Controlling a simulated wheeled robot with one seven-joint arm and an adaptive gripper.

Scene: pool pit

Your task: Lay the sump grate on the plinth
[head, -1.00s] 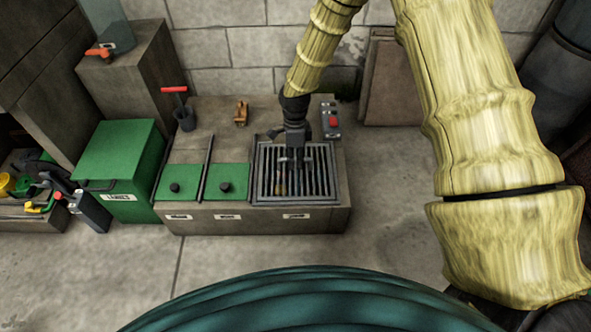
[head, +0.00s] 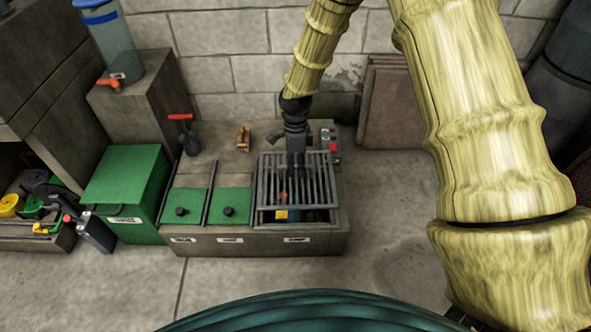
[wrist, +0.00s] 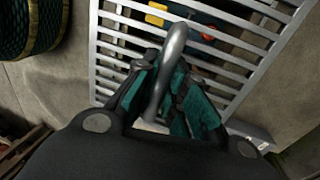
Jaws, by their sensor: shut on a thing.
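The sump grate (head: 322,172) is a grey barred square in the head view, raised above the opening in a low concrete block (head: 200,240). My gripper (head: 295,172) is over it, shut on its handle. In the wrist view the teal fingers (wrist: 170,100) close around the curved grey handle (wrist: 172,60), with the grate's bars (wrist: 250,62) beyond. Yellow, blue and red items show through the bars in the opening. A taller concrete block (head: 128,112) stands at the back left. I cannot tell which block is the plinth.
Two green lids (head: 230,204) with black knobs lie left of the opening. A red-handled tool (head: 190,135), a wooden item (head: 243,138) and a red-buttoned box (head: 330,140) stand behind. A green bin (head: 125,190) is further left. The floor at right is clear.

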